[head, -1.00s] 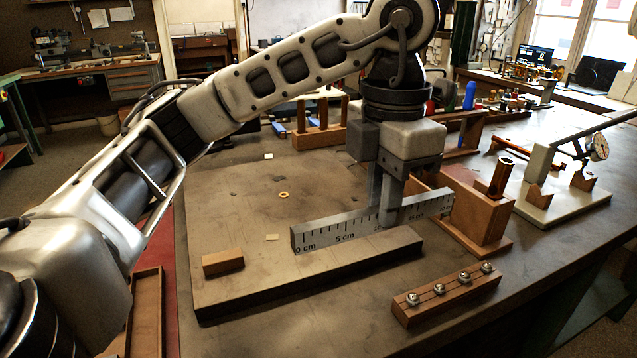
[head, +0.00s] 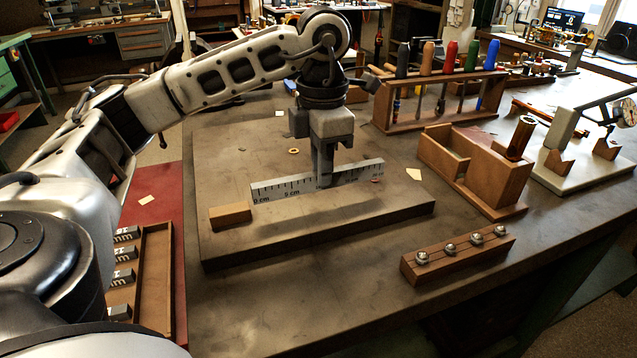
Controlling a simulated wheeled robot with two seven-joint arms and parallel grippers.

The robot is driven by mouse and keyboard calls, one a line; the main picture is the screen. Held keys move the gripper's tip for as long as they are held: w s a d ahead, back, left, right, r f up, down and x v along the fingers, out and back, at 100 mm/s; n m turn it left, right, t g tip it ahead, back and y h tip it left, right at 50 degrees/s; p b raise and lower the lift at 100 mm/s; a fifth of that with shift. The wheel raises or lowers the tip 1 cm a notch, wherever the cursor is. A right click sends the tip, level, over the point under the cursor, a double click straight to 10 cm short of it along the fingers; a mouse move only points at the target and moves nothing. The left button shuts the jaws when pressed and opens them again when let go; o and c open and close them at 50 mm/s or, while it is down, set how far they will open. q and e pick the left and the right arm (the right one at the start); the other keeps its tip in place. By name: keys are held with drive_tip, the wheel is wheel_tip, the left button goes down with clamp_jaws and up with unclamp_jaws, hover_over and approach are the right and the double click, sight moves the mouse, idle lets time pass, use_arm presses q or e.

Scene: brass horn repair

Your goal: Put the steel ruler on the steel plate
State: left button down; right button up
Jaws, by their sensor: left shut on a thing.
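The steel ruler (head: 290,189), a pale bar with black centimetre marks, stands on its long edge above the steel plate (head: 225,165). The plate is a broad, thick, dull slab on the bench. My left gripper (head: 324,182) points down and is shut on the ruler near its middle, hiding some marks. The whole ruler lies within the plate's outline. A shadow lies on the plate in front of it; I cannot tell whether its lower edge touches. My right gripper is out of view.
A small wooden block (head: 231,215) sits on the plate near the ruler's left end. Paper scraps and a brass ring (head: 294,151) lie there too. A wooden box (head: 470,170), a tool rack (head: 435,110) and a strip with steel balls (head: 458,254) stand to the right.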

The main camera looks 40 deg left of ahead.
use_arm(q)
drive_tip(key=f, duration=0.3)
drive_tip(key=shift+a+f, duration=0.1)
drive_tip(key=shift+a, duration=0.3)
drive_tip(key=shift+w+f, duration=0.1)
drive_tip(key=shift+f, duration=0.2)
drive_tip(key=shift+f, duration=0.15)
drive_tip(key=c, duration=1.4)
unclamp_jaws()
wheel_tip(320, 180, up, 12)
drive_tip(key=shift+d+r+p, duration=0.1)
drive_tip(key=shift+r+p, duration=0.1)
drive_tip(key=shift+p, duration=1)
drive_tip(key=shift+f, duration=0.1)
